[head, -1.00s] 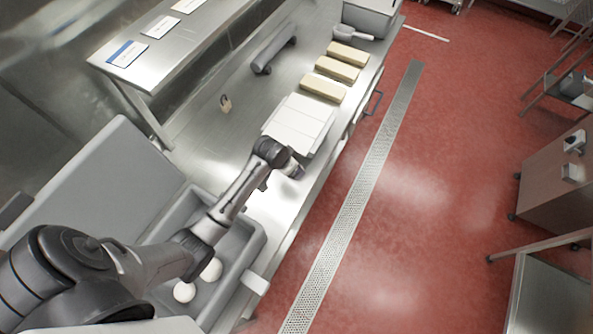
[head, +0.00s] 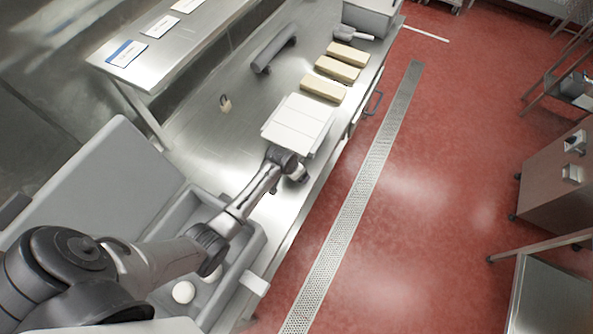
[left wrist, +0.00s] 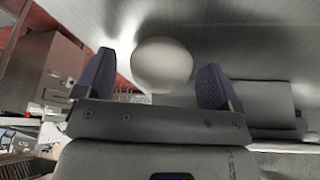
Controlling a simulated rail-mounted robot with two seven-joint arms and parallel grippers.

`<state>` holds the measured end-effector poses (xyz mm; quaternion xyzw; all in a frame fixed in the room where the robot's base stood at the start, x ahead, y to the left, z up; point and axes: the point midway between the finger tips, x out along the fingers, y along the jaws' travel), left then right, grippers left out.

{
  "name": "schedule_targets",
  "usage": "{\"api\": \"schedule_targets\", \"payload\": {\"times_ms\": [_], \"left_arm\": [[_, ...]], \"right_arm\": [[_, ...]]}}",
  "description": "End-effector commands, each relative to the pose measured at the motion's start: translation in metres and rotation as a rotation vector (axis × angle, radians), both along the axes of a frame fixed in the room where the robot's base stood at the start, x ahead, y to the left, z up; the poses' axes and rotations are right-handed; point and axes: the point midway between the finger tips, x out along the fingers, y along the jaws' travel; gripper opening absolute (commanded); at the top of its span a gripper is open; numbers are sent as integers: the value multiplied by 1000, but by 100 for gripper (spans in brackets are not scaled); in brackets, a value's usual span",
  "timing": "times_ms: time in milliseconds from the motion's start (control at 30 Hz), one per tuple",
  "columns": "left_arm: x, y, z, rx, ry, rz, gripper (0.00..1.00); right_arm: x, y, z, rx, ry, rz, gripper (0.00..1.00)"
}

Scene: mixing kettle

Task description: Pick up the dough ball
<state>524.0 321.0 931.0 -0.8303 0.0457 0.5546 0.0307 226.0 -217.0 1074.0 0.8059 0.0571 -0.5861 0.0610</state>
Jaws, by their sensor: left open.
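In the left wrist view a pale, round dough ball (left wrist: 162,65) shows just beyond and between the purple-padded fingers of my left gripper (left wrist: 155,85). The jaws are spread and empty; no clear grip on the ball shows. In the head view the end of my left arm (head: 300,176) is over the steel table near its front edge, and no ball can be made out there. A white ball (head: 183,292) lies in the grey bin (head: 258,245), with another (head: 211,275) partly hidden by my arm. My right gripper is not in view.
A white board (head: 298,122) lies on the steel table (head: 225,135), just beyond my left wrist. Several pale loaf-like blocks (head: 337,69), a scoop (head: 350,34) and a grey roller (head: 274,50) lie farther back. A raised shelf (head: 170,55) stands at left.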

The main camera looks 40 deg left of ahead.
Motion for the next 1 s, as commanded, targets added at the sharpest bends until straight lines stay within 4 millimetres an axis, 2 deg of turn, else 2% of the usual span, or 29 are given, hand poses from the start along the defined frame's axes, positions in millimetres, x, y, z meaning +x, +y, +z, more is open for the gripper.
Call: {"api": "schedule_targets", "payload": {"times_ms": [233, 767, 1000], "left_arm": [[0, 0, 0, 0, 0, 0, 87], [0, 0, 0, 0, 0, 0, 36], [0, 0, 0, 0, 0, 0, 35]], "right_arm": [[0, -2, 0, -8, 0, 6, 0], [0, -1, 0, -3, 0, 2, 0], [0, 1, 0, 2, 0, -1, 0]]}}
